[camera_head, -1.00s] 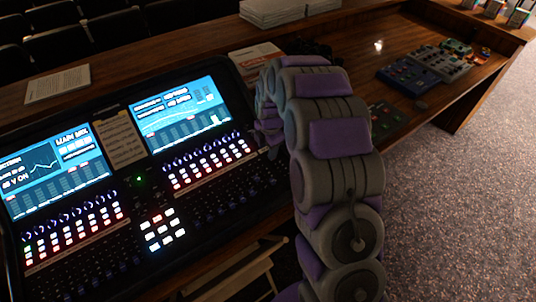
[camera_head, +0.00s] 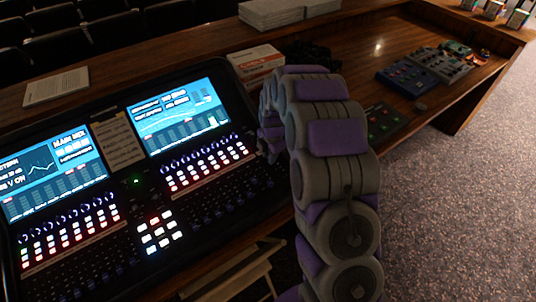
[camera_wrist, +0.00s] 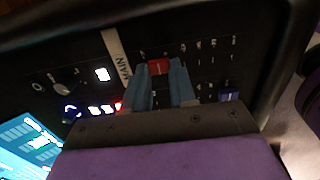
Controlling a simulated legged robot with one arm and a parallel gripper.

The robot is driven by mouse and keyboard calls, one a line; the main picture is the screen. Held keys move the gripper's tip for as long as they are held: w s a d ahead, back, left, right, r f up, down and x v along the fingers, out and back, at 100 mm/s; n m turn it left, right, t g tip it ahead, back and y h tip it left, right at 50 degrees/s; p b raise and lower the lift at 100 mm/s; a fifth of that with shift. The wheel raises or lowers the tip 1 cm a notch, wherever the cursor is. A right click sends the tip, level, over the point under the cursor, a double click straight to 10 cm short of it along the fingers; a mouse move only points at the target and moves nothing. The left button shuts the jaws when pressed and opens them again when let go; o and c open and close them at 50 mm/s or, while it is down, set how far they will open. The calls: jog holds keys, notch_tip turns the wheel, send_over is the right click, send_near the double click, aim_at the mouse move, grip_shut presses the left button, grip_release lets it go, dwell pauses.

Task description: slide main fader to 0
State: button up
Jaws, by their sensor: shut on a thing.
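The main fader's red cap (camera_wrist: 158,67) shows in the wrist view, beside a pale tape strip (camera_wrist: 116,53) lettered MAIN. My gripper (camera_wrist: 160,78) has its two blue-grey fingers on either side of the red cap, shut on it. The mixing desk (camera_head: 136,209) with two lit screens fills the left of the head view. My arm reaches to its right end there and hides the gripper and the main fader. The scale marks beside the fader are too small to read.
A blue knob (camera_wrist: 228,96) sits to the right of the fingers in the wrist view. A small box (camera_head: 257,60) lies behind the desk. Several effect pedals (camera_head: 407,77) stand on the wooden table to the right. Carpeted floor (camera_head: 455,200) is clear at right.

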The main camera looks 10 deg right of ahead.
jog(key=shift+d, duration=0.75)
grip_shut()
jog(key=shift+w+a, duration=0.1)
jog(key=shift+a, duration=0.25)
jog(key=shift+s+p, duration=0.3)
jog(key=shift+s+d+f, duration=0.1)
jog(key=shift+s, duration=0.05)
jog(key=shift+o, duration=1.1)
grip_release()
jog(key=o, duration=0.5)
jog(key=shift+a, duration=0.55)
jog(key=shift+d+r, duration=0.3)
jog(key=shift+d, duration=0.25)
jog(key=r+p, duration=0.1)
jog(key=r, duration=0.4)
jog(key=s+r, duration=0.1)
jog(key=r, duration=0.5)
jog(key=r+p, duration=0.1)
jog(key=r, duration=0.4)
jog(key=shift+s+a+r+p, duration=0.1)
jog(key=shift+s+r+p, duration=0.15)
jog(key=shift+r+p, duration=0.1)
